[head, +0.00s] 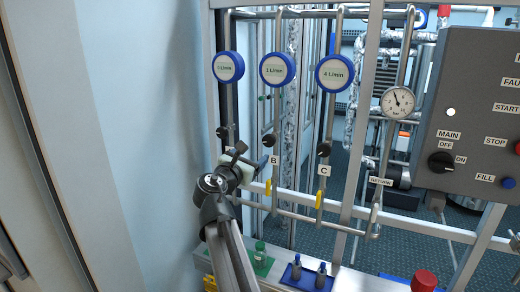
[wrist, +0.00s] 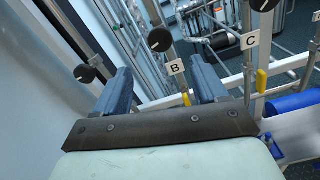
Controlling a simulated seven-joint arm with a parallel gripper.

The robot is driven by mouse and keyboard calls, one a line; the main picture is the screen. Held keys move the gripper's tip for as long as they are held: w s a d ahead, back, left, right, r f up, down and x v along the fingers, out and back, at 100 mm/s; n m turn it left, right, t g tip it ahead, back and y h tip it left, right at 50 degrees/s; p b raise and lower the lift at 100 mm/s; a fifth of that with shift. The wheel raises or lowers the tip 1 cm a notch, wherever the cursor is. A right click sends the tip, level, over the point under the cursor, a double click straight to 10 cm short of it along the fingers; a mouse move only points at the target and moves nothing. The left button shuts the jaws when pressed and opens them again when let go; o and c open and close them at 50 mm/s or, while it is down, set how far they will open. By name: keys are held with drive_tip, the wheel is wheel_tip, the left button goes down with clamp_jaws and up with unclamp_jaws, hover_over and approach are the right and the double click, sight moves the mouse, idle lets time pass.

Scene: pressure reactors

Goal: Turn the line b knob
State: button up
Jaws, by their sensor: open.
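The line B knob (head: 268,140) is a round black knob with a white mark, on the vertical pipe above the B label (head: 274,160). In the wrist view the knob (wrist: 159,40) shows beyond and between my two blue fingers, with the B label (wrist: 175,67) just below it. My gripper (head: 254,154) is open and empty, below and left of the knob in the head view. In the wrist view a gap shows between my gripper's fingertips (wrist: 160,67) and the knob, and they do not appear to touch it.
A left-hand knob (head: 222,132) and the line C knob (head: 324,150) flank it. Blue-rimmed flow gauges (head: 277,69) sit above, and yellow-handled valves (head: 319,199) below. A pressure gauge (head: 398,102) and grey control panel (head: 470,130) stand right. A pale wall (head: 150,120) bounds the left.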

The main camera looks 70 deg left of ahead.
sight(268, 142)
drive_tip(key=x, duration=1.3)
drive_tip(key=c, duration=1.1)
drive_tip(key=shift+o, duration=0.2)
